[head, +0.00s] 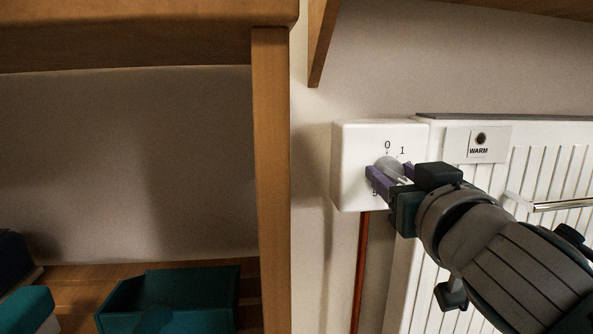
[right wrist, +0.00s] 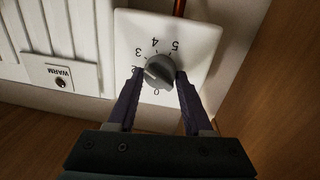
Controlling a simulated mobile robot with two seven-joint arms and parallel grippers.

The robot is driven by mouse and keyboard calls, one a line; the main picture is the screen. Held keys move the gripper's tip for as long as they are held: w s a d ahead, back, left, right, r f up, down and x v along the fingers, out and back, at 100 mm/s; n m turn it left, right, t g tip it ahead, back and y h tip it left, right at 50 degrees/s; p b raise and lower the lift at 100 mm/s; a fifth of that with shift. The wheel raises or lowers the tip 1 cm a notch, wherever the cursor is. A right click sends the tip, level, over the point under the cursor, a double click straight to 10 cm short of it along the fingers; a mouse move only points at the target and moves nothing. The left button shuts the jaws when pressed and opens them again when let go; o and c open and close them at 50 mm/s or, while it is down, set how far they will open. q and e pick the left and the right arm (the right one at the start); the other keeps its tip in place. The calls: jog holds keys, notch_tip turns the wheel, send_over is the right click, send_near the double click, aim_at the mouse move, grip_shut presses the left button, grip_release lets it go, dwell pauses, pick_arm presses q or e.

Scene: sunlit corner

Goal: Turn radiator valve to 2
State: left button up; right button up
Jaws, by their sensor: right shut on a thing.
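The radiator valve knob (head: 387,163) is a grey round dial on a white square box (head: 347,165) on the wall. The digits 0 and 1 show above it in the head view. My right gripper (head: 392,176) has its purple fingers on either side of the knob and is shut on it. In the right wrist view the knob (right wrist: 159,72) sits between the fingertips (right wrist: 158,76), with inverted digits around it. A pale mark on the knob appears to face the left finger, near a partly covered digit. The exact setting is hard to read. My left gripper is not in view.
The white radiator (head: 550,165) with a WARM label (head: 479,145) stands right of the valve box. A copper pipe (head: 361,270) runs down below the box. A wooden shelf post (head: 270,180) stands to the left, with a teal bin (head: 205,290) on the shelf.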

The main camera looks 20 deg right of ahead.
grip_shut()
jog(key=n, duration=0.4)
jog(key=shift+f+n+t, duration=0.1)
jog(key=shift+n+t, duration=0.2)
jog(key=shift+n, duration=1.8)
jog(key=o, duration=0.7)
grip_release()
jog(key=shift+a, duration=0.1)
